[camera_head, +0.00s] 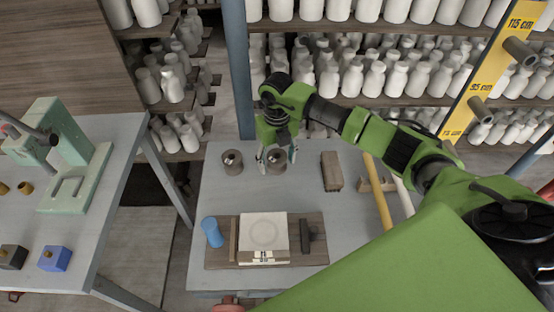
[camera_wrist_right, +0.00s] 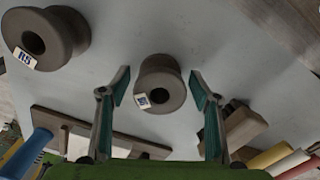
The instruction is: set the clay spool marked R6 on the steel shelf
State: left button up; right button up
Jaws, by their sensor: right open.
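Two brown-grey clay spools stand on the grey table (camera_head: 215,275). The left spool (camera_head: 232,164) carries a white tag that looks like R5 in the right wrist view (camera_wrist_right: 72,42). The tag on the right spool (camera_head: 277,166) is small and blurred in the wrist view (camera_wrist_right: 160,72), so I cannot read it surely. My right gripper (camera_head: 277,157) is open above the right spool. Its fingers stand either side of that spool in the wrist view, with gaps showing. My left gripper is out of view. No shelf is clearly steel; a rack shelf (camera_head: 335,27) stands behind.
A brown block (camera_head: 331,171) and rollers (camera_head: 378,205) lie right. White bottles fill the rack. A green press (camera_head: 78,190) stands on the left table.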

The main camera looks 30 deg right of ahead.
aim_at(277, 155)
jog(key=shift+r, duration=0.1)
jog(key=shift+r, duration=0.2)
notch_tip(277, 155, up, 12)
jog(key=shift+f+b, duration=0.15)
jog(key=shift+b, duration=1.1)
